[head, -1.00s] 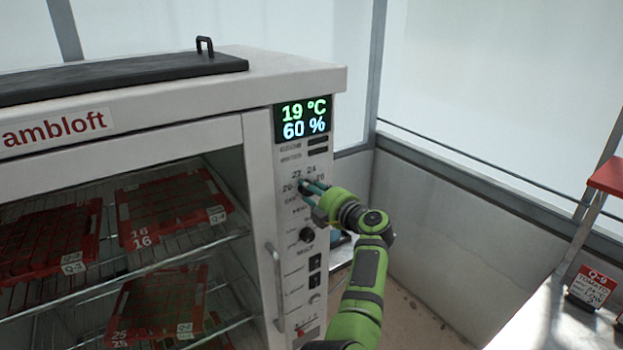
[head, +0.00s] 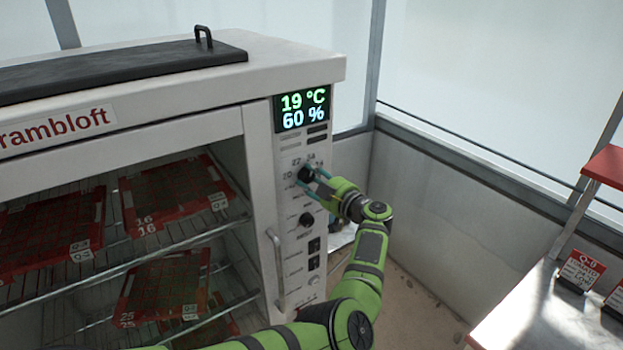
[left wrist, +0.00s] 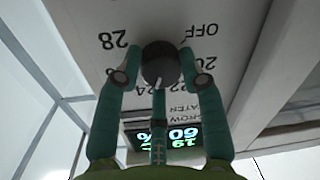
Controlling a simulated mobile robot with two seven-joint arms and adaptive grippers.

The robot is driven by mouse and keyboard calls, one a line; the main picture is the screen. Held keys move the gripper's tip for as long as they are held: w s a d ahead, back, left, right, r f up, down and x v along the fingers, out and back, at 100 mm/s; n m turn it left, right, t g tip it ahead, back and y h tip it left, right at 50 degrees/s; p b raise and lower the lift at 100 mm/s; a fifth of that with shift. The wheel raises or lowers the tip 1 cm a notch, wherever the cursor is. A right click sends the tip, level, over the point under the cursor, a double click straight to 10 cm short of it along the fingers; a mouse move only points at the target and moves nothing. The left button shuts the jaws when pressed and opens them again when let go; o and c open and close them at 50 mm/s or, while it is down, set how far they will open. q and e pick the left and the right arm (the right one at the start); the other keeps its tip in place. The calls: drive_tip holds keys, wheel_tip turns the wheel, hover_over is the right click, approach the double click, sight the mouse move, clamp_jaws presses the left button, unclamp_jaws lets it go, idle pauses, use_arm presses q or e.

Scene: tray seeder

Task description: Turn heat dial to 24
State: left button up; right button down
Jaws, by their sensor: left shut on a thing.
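The heat dial (head: 306,174) is a round black knob on the control strip of the white cabinet, with temperature numbers around it. In the left wrist view, which is upside down, the dial (left wrist: 160,62) sits among the marks OFF, 20, 22 and 28; its pointer is not clear to me. My left gripper (head: 312,182) is shut on the dial. Its teal fingers (left wrist: 160,80) lie on either side of the knob, with a third finger beneath it in that picture. The display (head: 303,108) above reads 19 °C and 60 %. My right gripper is out of view.
A second black knob (head: 306,220) and several switches (head: 314,254) are lower on the strip. A cabinet handle (head: 277,270) is at its left. Red seed trays (head: 180,196) lie on wire shelves inside. A bench (head: 540,310) with label cards stands at the right.

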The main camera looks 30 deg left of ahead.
sight(304, 141)
use_arm(q)
drive_tip(key=shift+d+f+m, duration=0.1)
drive_tip(key=shift+f+m, duration=0.25)
drive_tip(key=shift+m, duration=0.05)
drive_tip(key=o, duration=1.1)
drive_tip(key=shift+o, duration=0.2)
drive_tip(key=shift+w, duration=0.1)
drive_tip(key=shift+r, duration=0.15)
wheel_tip(304, 141, up, 10)
drive_tip(key=shift+f, duration=0.1)
